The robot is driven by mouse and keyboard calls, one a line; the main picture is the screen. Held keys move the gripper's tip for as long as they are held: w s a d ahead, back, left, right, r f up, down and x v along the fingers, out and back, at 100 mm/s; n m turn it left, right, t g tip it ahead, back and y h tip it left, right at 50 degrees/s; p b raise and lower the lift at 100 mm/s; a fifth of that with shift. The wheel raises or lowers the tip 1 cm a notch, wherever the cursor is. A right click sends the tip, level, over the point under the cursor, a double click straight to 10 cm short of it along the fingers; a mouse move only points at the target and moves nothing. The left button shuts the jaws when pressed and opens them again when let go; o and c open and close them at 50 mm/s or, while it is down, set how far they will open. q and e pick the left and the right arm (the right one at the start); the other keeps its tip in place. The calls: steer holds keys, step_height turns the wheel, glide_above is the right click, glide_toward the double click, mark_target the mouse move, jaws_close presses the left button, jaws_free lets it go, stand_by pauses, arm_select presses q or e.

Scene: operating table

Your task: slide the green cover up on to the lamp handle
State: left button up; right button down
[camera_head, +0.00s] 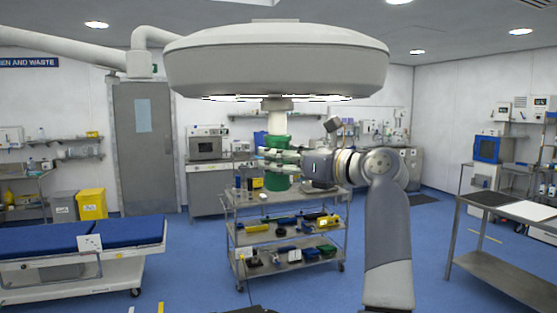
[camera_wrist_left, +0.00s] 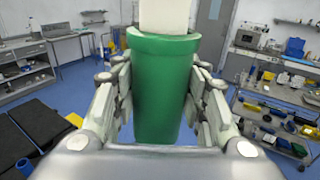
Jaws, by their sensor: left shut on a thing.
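The green cover (camera_head: 278,124) is an upright tube below the large round lamp (camera_head: 277,62). The pale lamp handle (camera_head: 278,104) hangs from the lamp's underside, directly above the cover. My left gripper (camera_head: 279,160) is shut around the sides of the cover at about mid-height. In the left wrist view, the cover (camera_wrist_left: 160,95) stands between my fingers (camera_wrist_left: 160,110) with its wide rim up. The handle (camera_wrist_left: 166,15) meets the cover's open top there, and its lower end is hidden at the rim. How deep it sits inside I cannot tell. My right gripper is not in view.
A steel trolley (camera_head: 288,237) with several tools stands behind and below the cover. A blue-padded bed (camera_head: 130,229) is at left and a steel table (camera_head: 510,289) at right. The lamp's wide head spans the space above my gripper.

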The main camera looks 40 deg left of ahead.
arm_select(q)
steer(key=o, duration=1)
steer(key=shift+r, duration=0.15)
steer(key=shift+o, duration=0.5)
step_height(320, 180, down, 19)
steer(key=b, duration=0.9)
steer(key=shift+r, duration=0.15)
